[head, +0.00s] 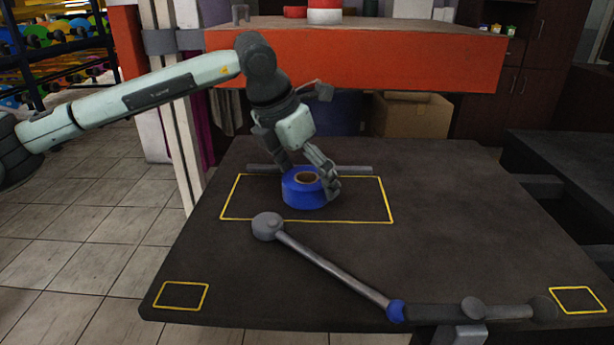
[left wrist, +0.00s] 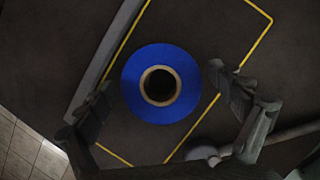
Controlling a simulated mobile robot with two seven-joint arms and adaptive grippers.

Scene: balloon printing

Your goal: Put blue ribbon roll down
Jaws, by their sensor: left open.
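The blue ribbon roll (head: 303,191) sits flat on the dark table (head: 440,190), inside the large yellow outlined rectangle (head: 240,200). Its brown core faces up. My left gripper (head: 308,184) is over the roll with a finger on either side. In the left wrist view the roll (left wrist: 160,84) lies between the two spread fingers (left wrist: 165,105), with a gap visible on both sides. The left gripper is open. My right gripper is not in view.
A grey lever arm (head: 335,268) with a round head lies across the table's front. Small yellow outlined squares mark the front left (head: 181,296) and front right (head: 577,300) corners. A grey bar (head: 340,170) runs behind the roll. An orange-fronted shelf (head: 360,58) stands behind the table.

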